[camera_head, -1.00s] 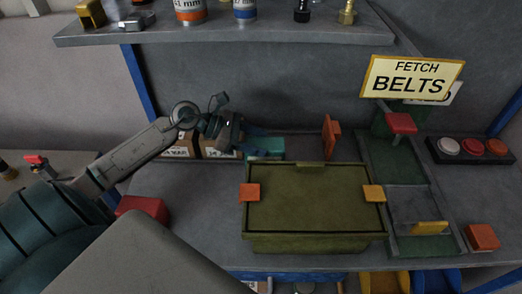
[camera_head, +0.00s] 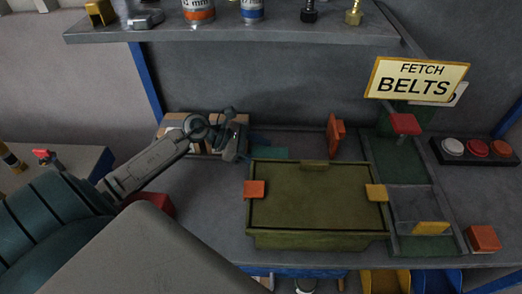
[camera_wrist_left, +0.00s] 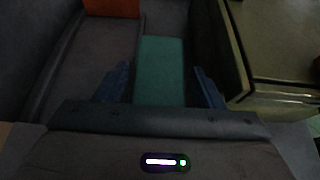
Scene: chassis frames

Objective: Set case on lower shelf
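My left gripper (camera_head: 257,145) reaches over the back of the bench, behind and left of an olive-green lidded case (camera_head: 318,205). In the left wrist view its two blue fingers (camera_wrist_left: 163,86) are open on either side of a teal block (camera_wrist_left: 160,62), with a gap showing on both sides. The teal block also shows in the head view (camera_head: 273,153), partly hidden by the gripper and the case. The case stands on the bench, with an orange latch at its left and a yellow one at its right. My right gripper is not in view.
An orange bracket (camera_head: 334,136) stands behind the case. Cardboard boxes (camera_head: 176,124) lie behind my left arm. A red block (camera_head: 160,205) is left. An upper shelf (camera_head: 235,32) holds cans. Green trays (camera_head: 400,165), a sign (camera_head: 416,80) and buttons (camera_head: 478,148) are right. Bins (camera_head: 385,281) show below the bench.

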